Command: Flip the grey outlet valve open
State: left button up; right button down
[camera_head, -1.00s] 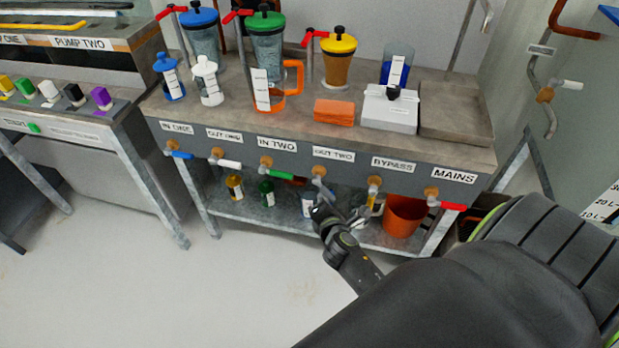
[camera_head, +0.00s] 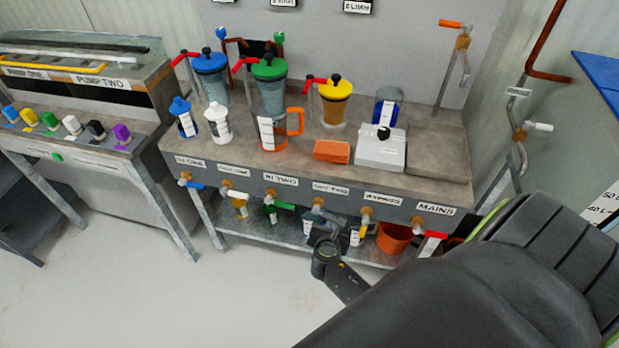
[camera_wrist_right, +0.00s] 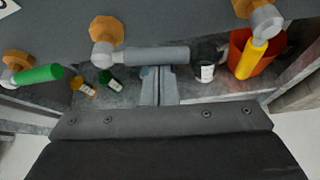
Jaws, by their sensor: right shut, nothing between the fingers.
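The grey valve handle (camera_wrist_right: 150,56) lies level in the right wrist view, reaching right from its brass body (camera_wrist_right: 106,30). In the head view its valve (camera_head: 318,203) sits under the OUT TWO label (camera_head: 331,188), and the handle is mostly hidden by my gripper. My right gripper (camera_wrist_right: 158,72) is shut and empty, its fingertips at the underside of the grey handle, near the middle; I cannot tell whether they touch. The right gripper (camera_head: 326,232) also shows in the head view, in front of the bench. My left gripper is not in view.
A green handle (camera_wrist_right: 38,74) is left of the grey one, and a yellow handle (camera_wrist_right: 251,60) points down on its right. The lower shelf (camera_head: 275,232) holds small bottles and an orange bucket (camera_head: 393,238). The bench front edge (camera_head: 240,178) runs above the valves.

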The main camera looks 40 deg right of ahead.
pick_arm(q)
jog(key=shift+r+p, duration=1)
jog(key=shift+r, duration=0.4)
pick_arm(e)
jog(key=shift+d+r+n, duration=0.15)
jog(key=shift+r+n, duration=0.15)
jog(key=shift+r, duration=0.35)
